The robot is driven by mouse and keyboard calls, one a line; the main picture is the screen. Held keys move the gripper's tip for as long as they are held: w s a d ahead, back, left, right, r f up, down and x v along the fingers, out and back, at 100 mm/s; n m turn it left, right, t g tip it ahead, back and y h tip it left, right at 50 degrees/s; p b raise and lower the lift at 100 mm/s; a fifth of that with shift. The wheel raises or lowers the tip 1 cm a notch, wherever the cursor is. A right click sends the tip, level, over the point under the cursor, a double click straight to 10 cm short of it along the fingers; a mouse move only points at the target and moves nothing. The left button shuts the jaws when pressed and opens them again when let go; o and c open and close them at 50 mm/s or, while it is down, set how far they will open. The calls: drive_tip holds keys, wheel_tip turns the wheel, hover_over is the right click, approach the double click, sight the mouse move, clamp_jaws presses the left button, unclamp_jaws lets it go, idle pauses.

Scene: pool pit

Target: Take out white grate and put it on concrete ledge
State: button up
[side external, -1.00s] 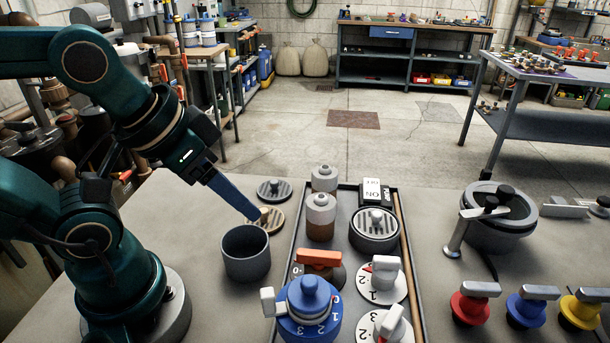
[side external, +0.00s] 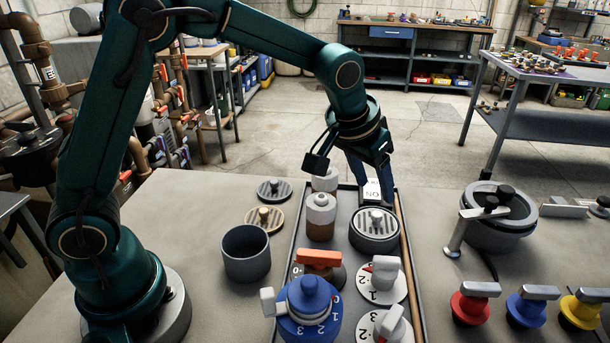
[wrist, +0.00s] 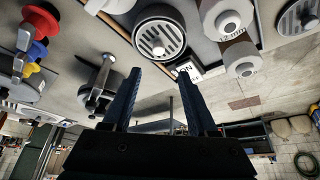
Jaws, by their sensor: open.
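A round pale grey-white slotted grate (side external: 376,218) with a knob sits in a dark ring inside the black tray. It also shows in the wrist view (wrist: 153,40), just beyond my fingertips. My gripper (side external: 374,190) is behind the grate, at the tray's far end near the ON/OFF block. In the wrist view my gripper (wrist: 159,75) is open, with nothing between its two blue fingers. The concrete ledge (side external: 190,210) is the grey surface around the tray. A dark grate (side external: 274,189) and a beige grate (side external: 265,217) lie on it at left.
Beside the grate stand a white-and-brown bottle (side external: 320,218) and an ON/OFF block (side external: 378,195). A grey cup (side external: 246,253) stands left of the tray (side external: 297,243). Valves and dials fill the tray's near end. A grey pot (side external: 497,222) stands at right.

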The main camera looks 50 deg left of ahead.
sight(377, 214)
drive_tip(key=shift+s+d+f+g, duration=0.1)
drive_tip(key=shift+f+g, duration=0.05)
drive_tip(key=shift+f, duration=0.45)
drive_tip(key=shift+s+d+f+g, duration=0.1)
drive_tip(key=shift+f+g, duration=0.05)
drive_tip(key=shift+f, duration=0.45)
drive_tip(key=shift+x, duration=2.35)
clamp_jaws()
